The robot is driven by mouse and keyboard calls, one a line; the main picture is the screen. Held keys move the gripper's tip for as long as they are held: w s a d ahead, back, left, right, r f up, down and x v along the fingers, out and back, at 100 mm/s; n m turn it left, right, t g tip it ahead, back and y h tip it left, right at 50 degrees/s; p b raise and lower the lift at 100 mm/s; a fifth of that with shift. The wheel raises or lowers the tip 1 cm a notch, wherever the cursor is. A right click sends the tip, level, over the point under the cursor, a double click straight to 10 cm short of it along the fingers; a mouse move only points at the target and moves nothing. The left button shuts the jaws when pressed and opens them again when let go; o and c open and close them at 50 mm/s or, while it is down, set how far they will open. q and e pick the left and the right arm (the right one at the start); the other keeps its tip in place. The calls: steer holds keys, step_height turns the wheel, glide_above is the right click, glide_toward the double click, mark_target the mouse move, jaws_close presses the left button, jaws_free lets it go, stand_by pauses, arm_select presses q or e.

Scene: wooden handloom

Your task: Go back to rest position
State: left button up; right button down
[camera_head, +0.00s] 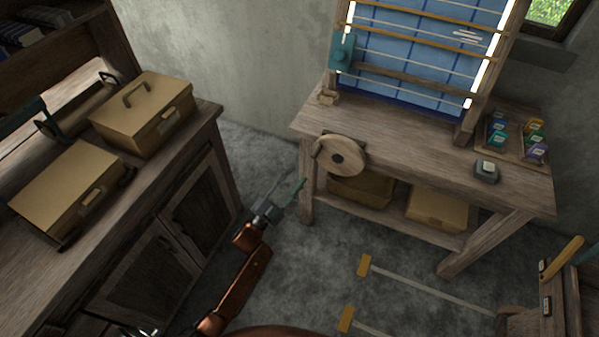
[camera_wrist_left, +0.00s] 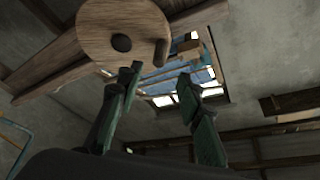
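My left gripper (camera_head: 287,192) shows in the head view at the end of my brown arm, over the open floor between the cabinet and the loom table. In the left wrist view the two green fingers of my left gripper (camera_wrist_left: 160,88) stand apart with nothing between them. A round wooden wheel (camera_head: 342,154) with a dark hub is on the front of the loom table; it also shows large at the top of the left wrist view (camera_wrist_left: 115,25), beyond the fingers and apart from them. My right gripper is not recognizable in either view.
The loom table (camera_head: 400,137) carries a loom with blue cloth (camera_head: 415,62), a tray of colored spools (camera_head: 515,140) and a small grey device (camera_head: 487,171). Boxes sit on its lower shelf. The cabinet (camera_head: 213,125) at left holds two tan boxes (camera_head: 143,110). Floor between is clear.

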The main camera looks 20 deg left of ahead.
stand_by(0.5)
